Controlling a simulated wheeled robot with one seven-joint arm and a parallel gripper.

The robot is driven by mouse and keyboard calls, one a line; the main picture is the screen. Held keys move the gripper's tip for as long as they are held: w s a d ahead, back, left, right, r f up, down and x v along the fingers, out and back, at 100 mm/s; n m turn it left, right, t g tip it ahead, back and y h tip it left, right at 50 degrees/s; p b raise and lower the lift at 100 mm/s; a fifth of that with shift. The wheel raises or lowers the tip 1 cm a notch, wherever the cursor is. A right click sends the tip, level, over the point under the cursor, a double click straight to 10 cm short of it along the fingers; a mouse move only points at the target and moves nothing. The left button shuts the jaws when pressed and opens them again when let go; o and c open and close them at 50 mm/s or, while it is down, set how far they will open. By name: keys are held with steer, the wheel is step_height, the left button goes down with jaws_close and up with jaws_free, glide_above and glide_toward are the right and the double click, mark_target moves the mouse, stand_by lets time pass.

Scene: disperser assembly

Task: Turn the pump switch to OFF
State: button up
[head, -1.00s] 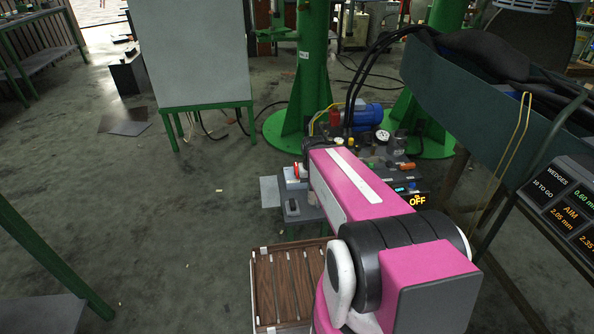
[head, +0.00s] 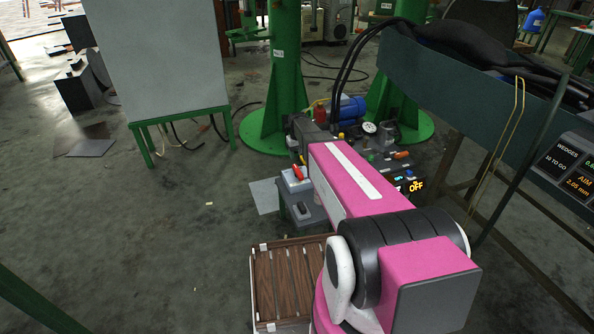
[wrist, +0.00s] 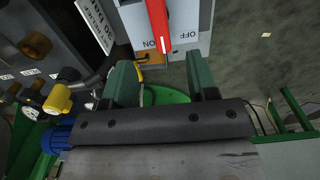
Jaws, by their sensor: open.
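The pump switch is a red lever (wrist: 160,22) on a light grey box (wrist: 190,14) in the wrist view. Its white-marked tip lies between the upside-down ON and OFF labels, closer to ON. My gripper (wrist: 163,76) is open and empty, its two green-grey fingers apart, just below the lever tip in the picture; no contact shows. In the head view the red lever (head: 298,172) sits on its box (head: 294,184), left of my pink arm.
A wooden slatted tray (head: 285,282) is in front of the box. A green column (head: 287,70) stands behind.

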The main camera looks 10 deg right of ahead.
mark_target(298, 170)
steer(key=f, duration=1.1)
steer(key=shift+w+d, duration=0.1)
steer(key=shift+w, duration=0.1)
steer(key=c, duration=0.9)
